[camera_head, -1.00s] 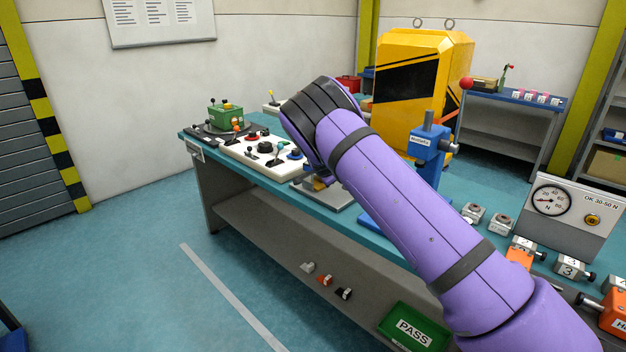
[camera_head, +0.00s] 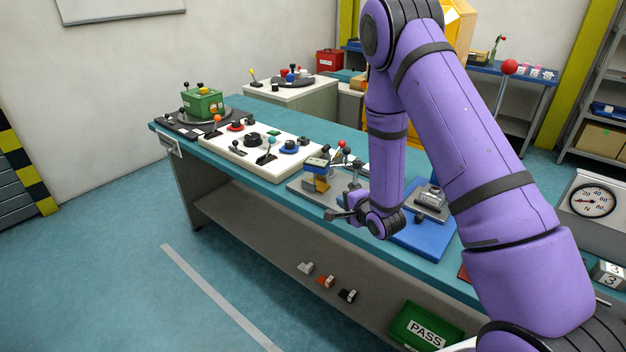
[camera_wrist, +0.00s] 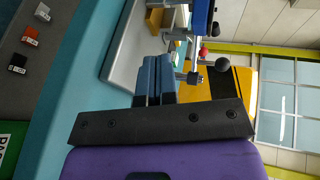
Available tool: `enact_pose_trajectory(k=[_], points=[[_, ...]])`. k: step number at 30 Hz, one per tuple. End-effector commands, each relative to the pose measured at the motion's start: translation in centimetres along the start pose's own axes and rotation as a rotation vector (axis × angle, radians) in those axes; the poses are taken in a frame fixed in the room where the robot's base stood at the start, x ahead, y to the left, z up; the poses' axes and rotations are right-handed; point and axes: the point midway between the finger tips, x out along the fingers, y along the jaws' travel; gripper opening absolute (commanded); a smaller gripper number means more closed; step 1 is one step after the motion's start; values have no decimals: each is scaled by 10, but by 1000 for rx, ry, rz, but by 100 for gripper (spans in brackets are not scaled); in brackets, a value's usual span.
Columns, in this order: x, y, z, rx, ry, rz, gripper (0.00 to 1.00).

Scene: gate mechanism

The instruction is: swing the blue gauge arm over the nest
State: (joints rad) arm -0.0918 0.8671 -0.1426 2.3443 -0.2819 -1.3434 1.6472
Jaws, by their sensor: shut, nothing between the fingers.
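A small fixture stands on a grey plate (camera_head: 308,191) on the bench. Its blue labelled part (camera_head: 316,162), probably the gauge arm, sits above a yellow block (camera_head: 321,184); I cannot clearly make out the nest. In the wrist view a blue part (camera_wrist: 202,17) shows at the top, right of a yellow block (camera_wrist: 155,18). My gripper (camera_head: 340,215) is low at the front right of the fixture. Its blue fingers (camera_wrist: 154,68) are together and empty, apart from the blue part.
Ball-topped levers (camera_head: 341,146) rise behind the fixture. A white control panel (camera_head: 215,143) with knobs lies to the left. A blue base (camera_head: 425,240) with a grey device is to the right, partly behind my arm.

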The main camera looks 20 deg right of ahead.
Motion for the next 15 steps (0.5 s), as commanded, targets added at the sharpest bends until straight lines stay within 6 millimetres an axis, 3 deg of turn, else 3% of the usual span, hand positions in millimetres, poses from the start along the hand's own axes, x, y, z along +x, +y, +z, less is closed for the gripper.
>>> enact_pose_trajectory(k=[5,15], points=[[1,-2,4,13,-12,-16,0],[58,-2,5,10,-13,-16,0]])
